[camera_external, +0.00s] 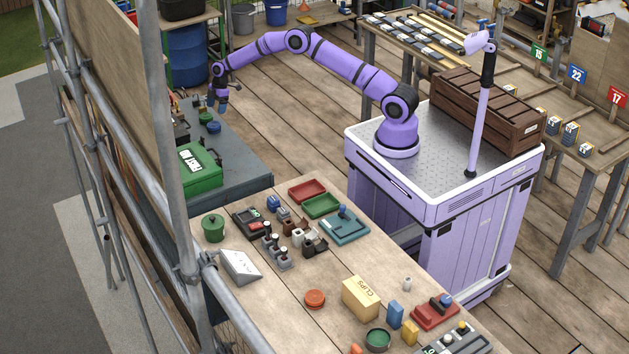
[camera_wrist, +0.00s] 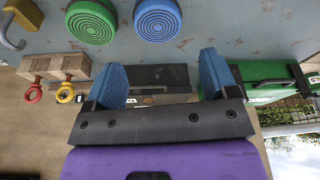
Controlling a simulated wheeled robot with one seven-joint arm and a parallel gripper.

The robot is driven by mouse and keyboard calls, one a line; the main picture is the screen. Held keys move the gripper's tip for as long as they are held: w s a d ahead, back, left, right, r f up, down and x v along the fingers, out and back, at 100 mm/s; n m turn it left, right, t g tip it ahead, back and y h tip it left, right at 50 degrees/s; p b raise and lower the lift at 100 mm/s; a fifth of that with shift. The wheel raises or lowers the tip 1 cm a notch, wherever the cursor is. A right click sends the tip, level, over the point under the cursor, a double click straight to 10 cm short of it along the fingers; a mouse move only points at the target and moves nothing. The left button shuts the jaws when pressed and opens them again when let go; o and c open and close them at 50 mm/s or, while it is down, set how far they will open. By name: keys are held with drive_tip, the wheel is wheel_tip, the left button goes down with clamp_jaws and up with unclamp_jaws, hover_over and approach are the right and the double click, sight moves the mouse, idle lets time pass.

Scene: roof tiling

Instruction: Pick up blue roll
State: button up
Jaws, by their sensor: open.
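The blue roll (camera_wrist: 157,20) is at the top of the wrist view, showing a round face with concentric rings. It stands on a grey-blue bench top (camera_wrist: 250,25), right beside a similar green roll (camera_wrist: 91,21). In the external view the blue roll (camera_external: 214,127) and the green roll (camera_external: 205,117) sit near the far end of the grey bench. My gripper (camera_wrist: 164,75) has its two blue fingers spread with nothing held between them. In the external view my gripper (camera_external: 221,100) hangs above the bench, close to the rolls and apart from them.
A green case (camera_external: 200,166) lies on the same bench, nearer the external camera. Red (camera_wrist: 33,92) and yellow (camera_wrist: 65,92) eye hooks on wooden blocks show left in the wrist view. A scaffold pole (camera_external: 166,130) stands beside the bench. The bench's near right end is clear.

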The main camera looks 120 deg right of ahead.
sight(214, 124)
drive_tip(key=x, duration=0.9)
drive_tip(key=shift+d+f, duration=0.15)
drive_tip(key=shift+f, duration=0.3)
drive_tip(key=shift+c, duration=0.5)
drive_tip(key=c, duration=0.6)
